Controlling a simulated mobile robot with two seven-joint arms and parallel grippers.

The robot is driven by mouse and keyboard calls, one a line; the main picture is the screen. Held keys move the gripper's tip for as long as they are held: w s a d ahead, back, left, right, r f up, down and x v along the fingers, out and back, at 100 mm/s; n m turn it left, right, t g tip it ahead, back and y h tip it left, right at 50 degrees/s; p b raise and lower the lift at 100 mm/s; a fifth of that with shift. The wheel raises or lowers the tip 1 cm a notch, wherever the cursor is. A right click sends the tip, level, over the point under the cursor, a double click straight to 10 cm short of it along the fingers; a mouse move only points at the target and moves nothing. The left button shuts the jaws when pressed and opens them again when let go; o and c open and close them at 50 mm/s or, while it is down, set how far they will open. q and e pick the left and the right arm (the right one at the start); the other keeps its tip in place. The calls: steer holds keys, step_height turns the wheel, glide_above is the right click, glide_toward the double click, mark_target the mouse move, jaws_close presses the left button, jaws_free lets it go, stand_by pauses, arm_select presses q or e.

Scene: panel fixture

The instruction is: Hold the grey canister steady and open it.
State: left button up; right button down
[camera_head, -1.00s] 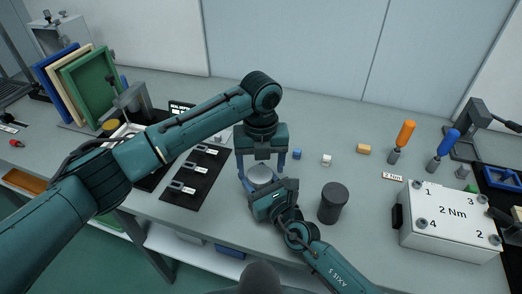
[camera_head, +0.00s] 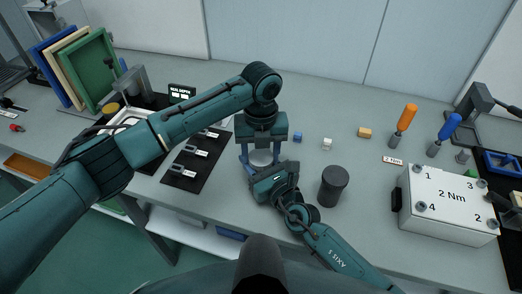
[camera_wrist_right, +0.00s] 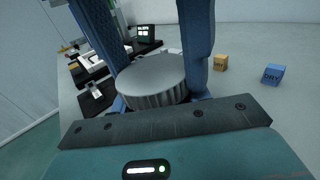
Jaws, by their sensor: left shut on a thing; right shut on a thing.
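The grey canister, with a light grey ridged lid (camera_head: 261,158), stands on the bench in front of me. The lid also shows from close by in the right wrist view (camera_wrist_right: 153,80). My left gripper (camera_head: 261,158) points down from above, its blue fingers shut on opposite sides of the lid. Those fingers flank the lid in the right wrist view. My right gripper (camera_head: 265,174) reaches in low from the front and is shut on the canister body. The body and the right fingertips are mostly hidden behind the right gripper's palm.
A dark cylinder (camera_head: 333,187) stands close to the right of my right gripper. Small blue (camera_head: 298,137), white (camera_head: 327,144) and yellow (camera_head: 364,132) blocks lie behind it. A white 2 Nm box (camera_head: 447,209) is at the right. A black board (camera_head: 192,172) with forked parts lies at the left.

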arm_select(q)
steer(key=n, duration=0.5)
steer(key=shift+d, duration=0.2)
steer(key=shift+c, duration=0.3)
steer(key=n, duration=0.4)
steer(key=shift+r+n, duration=0.1)
steer(key=shift+n, duration=0.3)
steer(key=n, duration=0.3)
steer(key=shift+n, duration=0.4)
steer(key=shift+a, duration=0.1)
steer(key=o, duration=0.9)
steer(key=shift+o, duration=1)
steer(key=shift+r, duration=0.1)
